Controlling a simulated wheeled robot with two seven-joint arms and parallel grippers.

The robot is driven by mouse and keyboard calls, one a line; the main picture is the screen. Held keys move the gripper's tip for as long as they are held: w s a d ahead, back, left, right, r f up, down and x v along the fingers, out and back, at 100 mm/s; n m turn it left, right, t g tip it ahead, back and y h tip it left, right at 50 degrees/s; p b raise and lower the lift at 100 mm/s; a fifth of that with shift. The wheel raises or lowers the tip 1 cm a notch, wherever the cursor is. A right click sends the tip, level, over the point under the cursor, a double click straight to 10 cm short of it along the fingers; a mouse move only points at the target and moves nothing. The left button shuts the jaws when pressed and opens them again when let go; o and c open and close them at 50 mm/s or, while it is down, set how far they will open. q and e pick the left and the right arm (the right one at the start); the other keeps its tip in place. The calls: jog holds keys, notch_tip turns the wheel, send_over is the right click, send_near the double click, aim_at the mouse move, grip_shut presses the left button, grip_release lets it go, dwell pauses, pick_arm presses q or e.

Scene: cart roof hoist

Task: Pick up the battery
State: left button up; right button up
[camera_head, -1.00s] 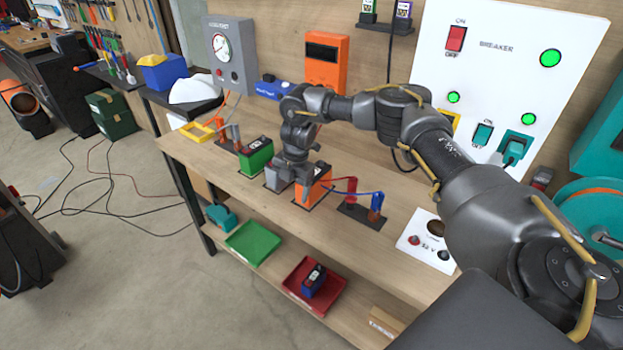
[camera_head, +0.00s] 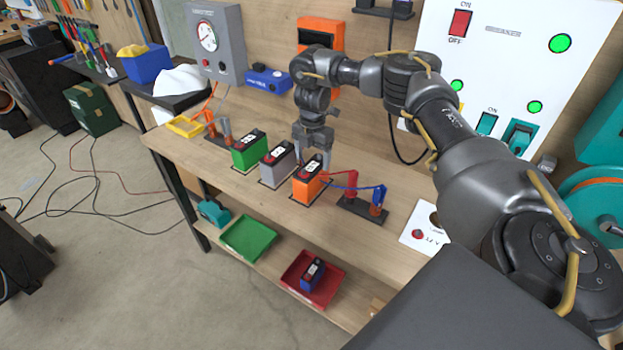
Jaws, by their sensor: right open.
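Several batteries with black tops stand in a row on the bench: a green battery (camera_head: 246,153), a grey battery (camera_head: 275,167) and an orange battery (camera_head: 304,188). A blue battery (camera_head: 312,276) lies in a red tray (camera_head: 328,287) on the lower shelf. My right gripper (camera_head: 312,158) points down with its fingers apart, just above and behind the orange battery's top. It appears empty, and whether a finger touches the battery cannot be told. My left gripper is not in view.
Red and blue cables run to terminal posts (camera_head: 362,204) right of the orange battery. A green tray (camera_head: 250,237) sits on the lower shelf. A yellow frame (camera_head: 185,126) and a gauge box (camera_head: 216,42) are at the left. The bench's front strip is clear.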

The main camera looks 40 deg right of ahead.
aim_at(312, 166)
jog(key=shift+a+f+p, duration=0.15)
jog(key=shift+f+p, duration=0.45)
jog(key=shift+p, duration=0.25)
notch_tip(312, 166, down, 4)
jog(key=shift+w+r+p, duration=0.1)
jog(key=shift+w+p, duration=0.05)
jog(key=shift+p, duration=0.3)
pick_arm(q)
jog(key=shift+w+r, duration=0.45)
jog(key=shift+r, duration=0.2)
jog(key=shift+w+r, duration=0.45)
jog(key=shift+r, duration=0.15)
pick_arm(e)
jog(key=shift+r, duration=0.1)
jog(key=shift+c, duration=0.9)
grip_shut()
